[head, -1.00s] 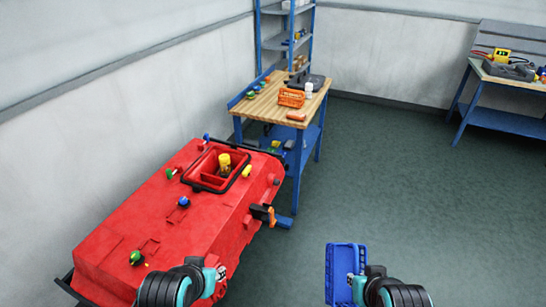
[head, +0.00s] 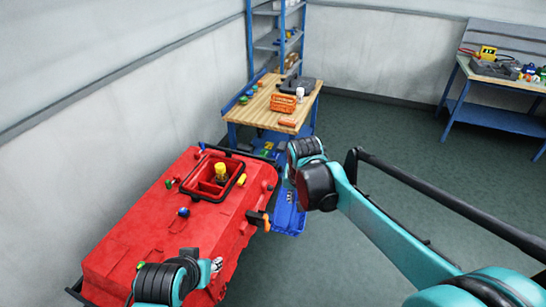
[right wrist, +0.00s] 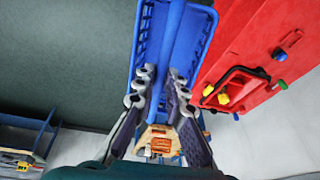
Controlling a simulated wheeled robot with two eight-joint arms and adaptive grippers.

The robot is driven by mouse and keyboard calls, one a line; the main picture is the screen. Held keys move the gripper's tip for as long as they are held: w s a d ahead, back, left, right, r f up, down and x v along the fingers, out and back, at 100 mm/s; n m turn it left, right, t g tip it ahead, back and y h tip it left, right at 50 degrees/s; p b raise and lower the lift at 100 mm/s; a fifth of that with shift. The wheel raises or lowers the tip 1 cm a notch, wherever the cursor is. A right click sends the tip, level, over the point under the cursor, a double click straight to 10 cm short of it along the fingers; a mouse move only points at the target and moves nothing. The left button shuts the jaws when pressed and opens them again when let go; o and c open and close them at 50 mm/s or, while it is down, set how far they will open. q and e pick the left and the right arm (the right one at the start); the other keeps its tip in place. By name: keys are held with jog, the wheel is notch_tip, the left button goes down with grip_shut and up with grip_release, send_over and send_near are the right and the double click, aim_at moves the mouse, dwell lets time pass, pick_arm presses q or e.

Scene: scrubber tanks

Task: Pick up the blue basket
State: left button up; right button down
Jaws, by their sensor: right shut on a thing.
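The blue basket (head: 288,218) hangs beside the right side of the red scrubber tank, partly hidden by my right arm in the head view. In the right wrist view, the basket (right wrist: 150,38) fills the top middle, and the fingers of my right gripper (right wrist: 160,98) are shut on its blue middle bar. My right gripper is mostly hidden behind its own wrist in the head view. My left gripper (head: 215,265) is over the near end of the red tank, too small to read its jaws.
The red scrubber tank (head: 150,232) has a black-rimmed opening with a yellow-capped item. Beyond it stands a wooden-topped workbench (head: 250,112) with an orange basket (head: 283,102). Another bench (head: 500,118) is at the right. Floor to the right is clear.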

jog(key=shift+m+g, duration=0.3)
jog(key=shift+g, duration=0.2)
jog(key=w+a+p, duration=0.1)
jog(key=a, duration=0.1)
jog(key=w+a, duration=0.2)
jog(key=w+a+f+p, duration=0.1)
jog(key=w+a, duration=0.1)
jog(key=shift+p, duration=0.35)
pick_arm(q)
notch_tip(320, 180, up, 6)
jog(key=p, duration=0.2)
pick_arm(e)
jog(key=w+a+f, duration=0.3)
jog(key=a+f, duration=0.1)
jog(key=a, duration=0.1)
jog(key=shift+a+m+g+h, duration=0.15)
jog(key=shift+m+g+h, duration=0.15)
jog(key=shift+m+h, duration=0.1)
pick_arm(q)
jog(key=shift+r, duration=0.15)
pick_arm(e)
jog(key=w+d+f, duration=0.1)
jog(key=w+d, duration=0.2)
jog(key=w, duration=0.8)
jog(key=shift+w+d+f, duration=0.15)
jog(key=shift+d+f, duration=0.15)
jog(key=shift+d, duration=0.1)
